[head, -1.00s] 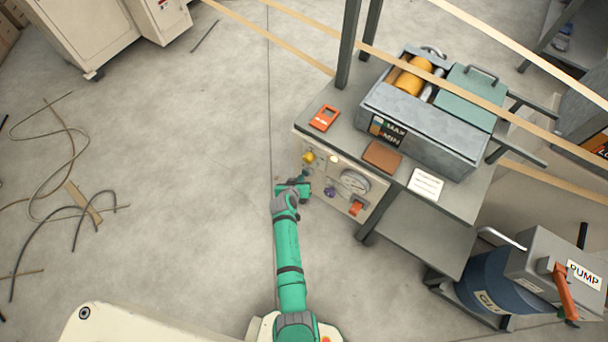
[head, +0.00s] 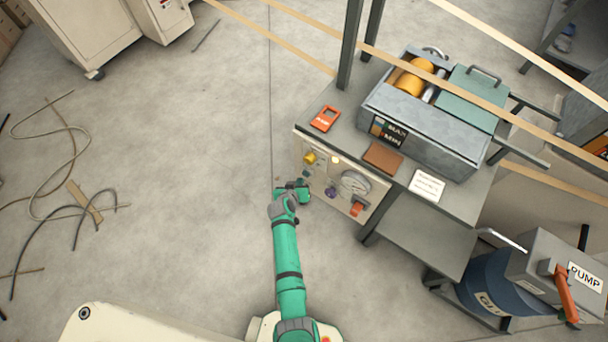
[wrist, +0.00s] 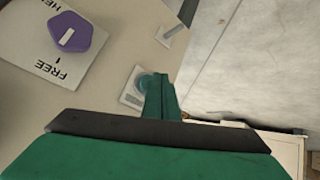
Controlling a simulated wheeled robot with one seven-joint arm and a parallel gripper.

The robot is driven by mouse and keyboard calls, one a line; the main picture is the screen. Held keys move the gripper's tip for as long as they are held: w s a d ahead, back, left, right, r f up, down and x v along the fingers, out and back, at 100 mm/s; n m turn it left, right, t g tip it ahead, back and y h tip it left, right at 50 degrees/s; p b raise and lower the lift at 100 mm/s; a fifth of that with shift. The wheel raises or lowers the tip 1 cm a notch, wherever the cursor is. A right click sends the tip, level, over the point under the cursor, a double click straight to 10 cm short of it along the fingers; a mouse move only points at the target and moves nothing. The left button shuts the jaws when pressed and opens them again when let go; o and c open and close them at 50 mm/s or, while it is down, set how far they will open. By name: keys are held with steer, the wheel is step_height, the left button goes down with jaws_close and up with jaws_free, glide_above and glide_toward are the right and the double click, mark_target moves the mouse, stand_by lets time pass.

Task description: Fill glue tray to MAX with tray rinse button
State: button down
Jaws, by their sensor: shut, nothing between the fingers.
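The grey glue tray (head: 425,135) sits on the bench, with a MAX/MIN level window (head: 388,132) on its front; the liquid level is too small to read. The control panel (head: 318,172) is on the bench front. My gripper (head: 304,189) is shut and empty, close to the panel's lower left. In the wrist view my gripper's fingertips (wrist: 160,98) lie over a small square plate with a teal round button (wrist: 143,84), partly hidden by them. Contact cannot be told. A purple knob (wrist: 70,32) marked FREE is at the upper left.
The panel also has a yellow knob (head: 310,158), a gauge (head: 355,182) and an orange switch (head: 357,209). An orange device (head: 325,118), a brown block (head: 382,157) and a paper card (head: 427,185) lie on the bench. A pump drum (head: 490,285) stands right.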

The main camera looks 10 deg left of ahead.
steer(key=shift+s+d, duration=0.1)
steer(key=shift+d, duration=0.05)
steer(key=shift+s, duration=0.1)
steer(key=s, duration=0.1)
steer(key=s+a, duration=0.1)
steer(key=s, duration=0.1)
steer(key=s+a, duration=0.1)
steer(key=shift+s, duration=0.3)
steer(key=shift+w, duration=0.1)
stand_by(0.9)
